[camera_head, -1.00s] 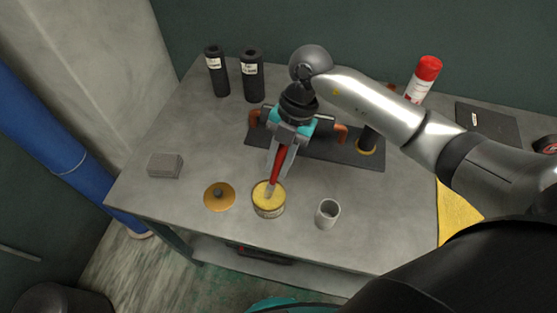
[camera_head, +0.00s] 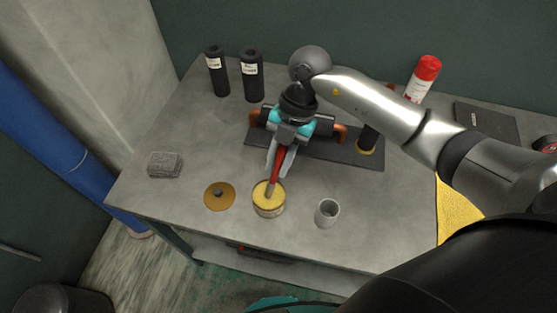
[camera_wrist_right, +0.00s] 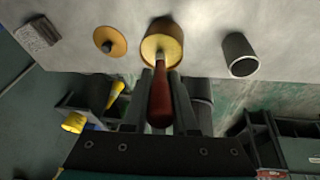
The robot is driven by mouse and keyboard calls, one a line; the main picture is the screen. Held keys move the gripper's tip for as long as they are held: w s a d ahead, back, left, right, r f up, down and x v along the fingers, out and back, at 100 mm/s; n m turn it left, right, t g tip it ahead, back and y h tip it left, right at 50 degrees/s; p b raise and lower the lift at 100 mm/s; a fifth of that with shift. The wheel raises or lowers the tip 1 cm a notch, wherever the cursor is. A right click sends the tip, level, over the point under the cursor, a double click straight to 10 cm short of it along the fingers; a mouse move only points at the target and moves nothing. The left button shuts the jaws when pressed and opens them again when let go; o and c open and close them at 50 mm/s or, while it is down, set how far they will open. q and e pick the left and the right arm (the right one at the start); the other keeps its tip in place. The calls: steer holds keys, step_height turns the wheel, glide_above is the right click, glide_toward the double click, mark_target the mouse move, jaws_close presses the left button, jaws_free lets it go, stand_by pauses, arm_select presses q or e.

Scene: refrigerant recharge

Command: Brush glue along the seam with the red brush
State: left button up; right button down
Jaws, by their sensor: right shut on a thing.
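My right gripper (camera_head: 278,160) is shut on the red brush (camera_head: 276,173), which tilts down with its tip inside the open tin of yellow glue (camera_head: 268,208). In the right wrist view the brush's red handle (camera_wrist_right: 160,100) sits between the fingers, and its pale end reaches into the tin (camera_wrist_right: 150,48). How deep the bristles sit is hidden. Behind the gripper, a copper pipe (camera_head: 340,134) with dark sleeving lies over a dark mat (camera_head: 316,152). My arm covers its middle, and I cannot make out a seam. My left gripper is not in view.
A tin lid (camera_head: 222,203) lies left of the tin, and a grey cup (camera_head: 327,213) stands right of it. A grey block (camera_head: 165,165) is at the left. Two black tubes (camera_head: 252,80) and a red-capped can (camera_head: 423,80) stand at the back. A yellow cloth (camera_head: 456,213) lies right.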

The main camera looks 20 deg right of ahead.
steer(key=shift+s, duration=0.1)
step_height(320, 180, up, 7)
steer(key=p, duration=0.6)
steer(key=shift+p, duration=0.4)
stand_by(0.5)
